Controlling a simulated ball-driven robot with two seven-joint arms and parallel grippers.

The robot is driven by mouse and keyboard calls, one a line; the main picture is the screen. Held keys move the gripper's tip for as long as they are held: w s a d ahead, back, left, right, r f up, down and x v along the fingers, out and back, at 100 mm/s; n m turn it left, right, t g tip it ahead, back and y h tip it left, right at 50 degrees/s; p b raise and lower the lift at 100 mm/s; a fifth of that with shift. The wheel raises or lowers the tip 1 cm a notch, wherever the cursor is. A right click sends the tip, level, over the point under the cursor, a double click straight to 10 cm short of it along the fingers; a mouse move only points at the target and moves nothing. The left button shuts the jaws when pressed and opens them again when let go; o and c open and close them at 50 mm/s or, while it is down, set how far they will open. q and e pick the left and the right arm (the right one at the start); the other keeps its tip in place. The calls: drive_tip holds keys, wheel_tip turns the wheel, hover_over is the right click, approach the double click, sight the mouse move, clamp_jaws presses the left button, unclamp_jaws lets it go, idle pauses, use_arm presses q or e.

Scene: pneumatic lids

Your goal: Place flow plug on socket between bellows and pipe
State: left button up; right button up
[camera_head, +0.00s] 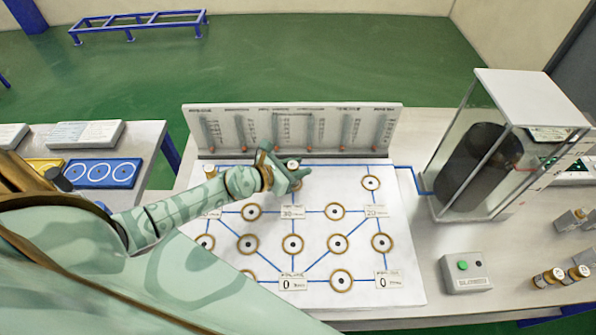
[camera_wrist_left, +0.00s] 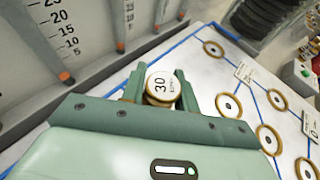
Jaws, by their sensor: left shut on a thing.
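My left gripper (camera_head: 285,175) is shut on a flow plug (camera_head: 293,163), a round white-topped piece with a gold-brown rim. Gold-ringed sockets show on the board, one at the back right (camera_head: 371,183). The dark bellows (camera_head: 477,165) stands in a clear case at the right. My right gripper is not in view.
A grey gauge panel (camera_head: 290,115) stands right behind the board. A button box (camera_head: 466,271) and loose gold-banded plugs (camera_head: 548,278) are at the right. A blue tray (camera_head: 102,173) lies on the left table. Blue lines and small number cards cover the board.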

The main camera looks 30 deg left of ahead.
use_arm(q)
drive_tip(key=o, duration=1.1)
drive_tip(key=shift+s+a+r, duration=0.1)
drive_tip(key=shift+s+r, duration=0.1)
drive_tip(key=shift+r, duration=0.05)
drive_tip(key=p+v, duration=0.1)
drive_tip(key=v, duration=1)
drive_tip(key=shift+s+a, duration=0.1)
drive_tip(key=shift+s, duration=0.15)
drive_tip(key=shift+r, duration=0.1)
